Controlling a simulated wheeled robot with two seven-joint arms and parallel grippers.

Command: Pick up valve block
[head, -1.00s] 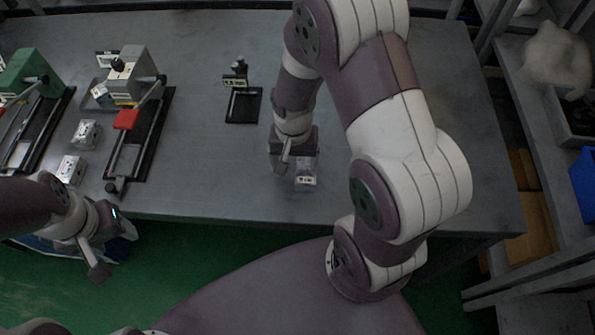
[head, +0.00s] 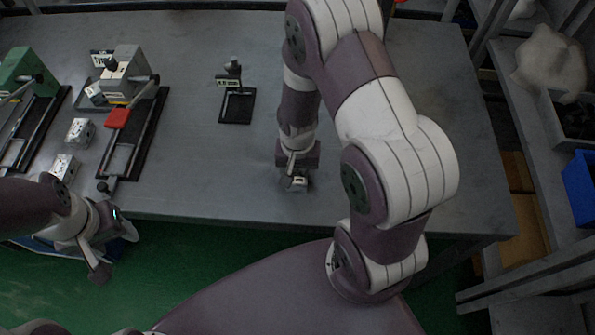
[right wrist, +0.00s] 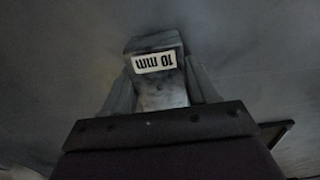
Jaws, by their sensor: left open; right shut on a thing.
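My right gripper (head: 291,172) is over the near part of the grey table and shut on a small silver valve block (head: 297,184), which shows just below the jaws. In the right wrist view the valve block (right wrist: 158,75) sits between the two fingers, with a white "10 mm" label facing the camera, upside down in the picture. I cannot tell whether it touches the table. Two more valve blocks lie on the table at the left, one (head: 80,132) farther back and one (head: 64,168) nearer the edge. My left gripper (head: 108,250) is open and empty, beyond the table's front edge.
A small black stand (head: 237,105) is at the back middle. A shelf with a blue bin (head: 580,185) is at the right.

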